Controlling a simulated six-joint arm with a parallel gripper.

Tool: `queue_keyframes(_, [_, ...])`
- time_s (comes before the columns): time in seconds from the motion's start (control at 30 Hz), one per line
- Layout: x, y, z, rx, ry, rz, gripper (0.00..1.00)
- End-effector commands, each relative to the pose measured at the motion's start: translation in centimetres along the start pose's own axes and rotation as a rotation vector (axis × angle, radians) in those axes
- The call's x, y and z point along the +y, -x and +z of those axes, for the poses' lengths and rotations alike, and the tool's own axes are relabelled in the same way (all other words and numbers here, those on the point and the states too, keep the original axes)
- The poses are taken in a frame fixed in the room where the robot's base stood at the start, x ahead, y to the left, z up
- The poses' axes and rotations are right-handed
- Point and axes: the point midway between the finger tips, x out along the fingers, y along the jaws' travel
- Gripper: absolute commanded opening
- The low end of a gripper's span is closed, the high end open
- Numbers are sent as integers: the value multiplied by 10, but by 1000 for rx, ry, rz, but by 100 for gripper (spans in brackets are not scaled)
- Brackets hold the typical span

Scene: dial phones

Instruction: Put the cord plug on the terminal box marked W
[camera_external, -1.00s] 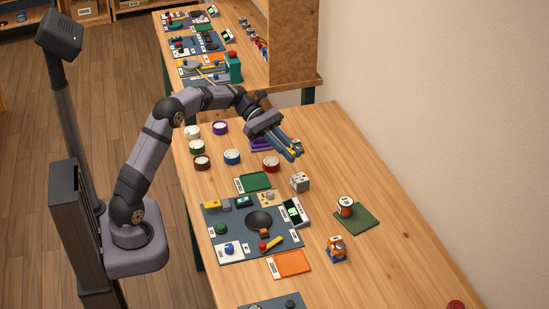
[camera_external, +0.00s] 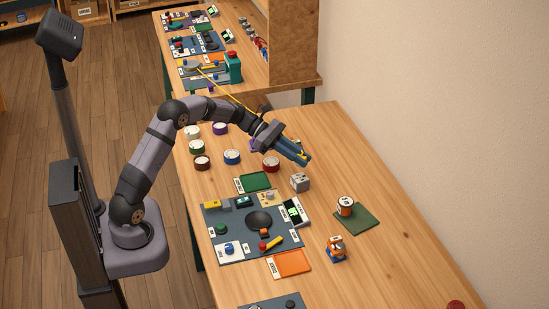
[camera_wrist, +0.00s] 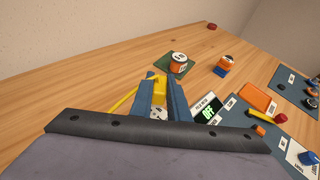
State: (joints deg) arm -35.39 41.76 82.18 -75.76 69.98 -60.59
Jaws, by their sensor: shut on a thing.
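My gripper (camera_external: 305,160) is shut on the yellow cord plug (camera_wrist: 159,92), which sits between its blue fingers in the wrist view. The plug's yellow cord (camera_external: 236,97) runs back to the far table; a piece of it (camera_wrist: 122,101) shows beside the fingers in the wrist view. The gripper is above the near table, behind a small grey-white box (camera_external: 300,183) with dark spots. That box appears partly hidden below the fingers in the wrist view (camera_wrist: 158,113). I cannot read a W on any box.
A blue-grey board (camera_external: 212,238) with controls lies in front. An orange-and-white cylinder (camera_external: 345,206) stands on a green mat (camera_external: 361,222). An orange-and-blue object (camera_external: 336,249) is nearer. Several round coloured pots, such as a red one (camera_external: 271,164), stand behind.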

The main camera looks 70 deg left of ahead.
Motion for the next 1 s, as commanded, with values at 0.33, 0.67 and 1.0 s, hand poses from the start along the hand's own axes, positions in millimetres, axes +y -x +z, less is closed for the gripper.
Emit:
queue_keyframes(0.33, [0,-5,-12,0,0,-1,0])
queue_keyframes(0.67, [0,-18,-42,0,1,-1,0])
queue_keyframes(1.0, [0,-18,-44,0,-1,-1,0])
